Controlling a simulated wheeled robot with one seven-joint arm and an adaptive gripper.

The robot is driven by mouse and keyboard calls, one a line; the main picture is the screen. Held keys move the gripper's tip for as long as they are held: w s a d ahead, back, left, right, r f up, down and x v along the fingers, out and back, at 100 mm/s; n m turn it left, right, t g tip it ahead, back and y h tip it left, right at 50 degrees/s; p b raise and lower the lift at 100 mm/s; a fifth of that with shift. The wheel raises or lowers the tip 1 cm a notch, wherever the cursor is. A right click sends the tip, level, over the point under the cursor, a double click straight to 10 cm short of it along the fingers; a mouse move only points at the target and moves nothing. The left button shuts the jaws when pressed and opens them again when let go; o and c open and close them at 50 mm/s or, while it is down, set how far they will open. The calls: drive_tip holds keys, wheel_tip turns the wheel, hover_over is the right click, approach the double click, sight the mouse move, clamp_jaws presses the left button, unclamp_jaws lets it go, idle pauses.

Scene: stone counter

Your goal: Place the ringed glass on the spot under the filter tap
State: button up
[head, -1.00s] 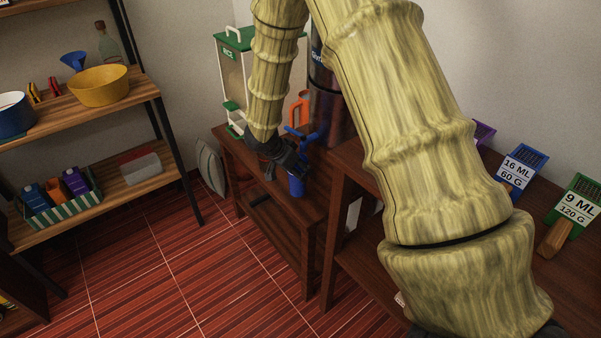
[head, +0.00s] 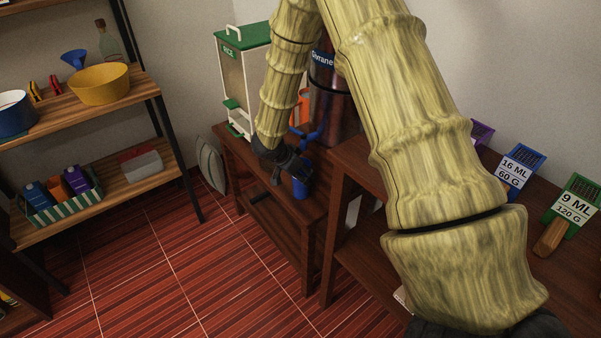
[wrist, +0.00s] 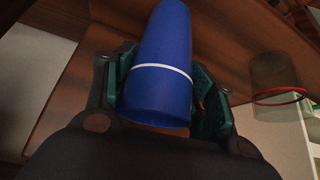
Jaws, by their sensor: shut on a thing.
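My gripper (head: 292,170) is shut on a blue glass (head: 301,188) with a white ring around it. The glass also shows in the wrist view (wrist: 160,75), between the green finger pads. In the head view the gripper holds it in front of the filter, a dark metallic dispenser (head: 333,112) with a blue tap (head: 312,134). The glass looks a little below and in front of the tap. I cannot tell whether its base touches the wooden stand (head: 270,217). The spot under the tap is hidden. A clear glass with a red ring (wrist: 276,88) is at right in the wrist view.
An orange mug (head: 300,107) and a green-topped rice bin (head: 243,80) stand close behind my gripper. A higher wooden table (head: 385,245) with labelled scoops is at right. A shelf (head: 125,183) is at left, with open red floor between.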

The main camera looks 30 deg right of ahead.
drive_tip(key=shift+f, duration=0.15)
drive_tip(key=o, duration=1.2)
drive_tip(key=shift+r, duration=0.2)
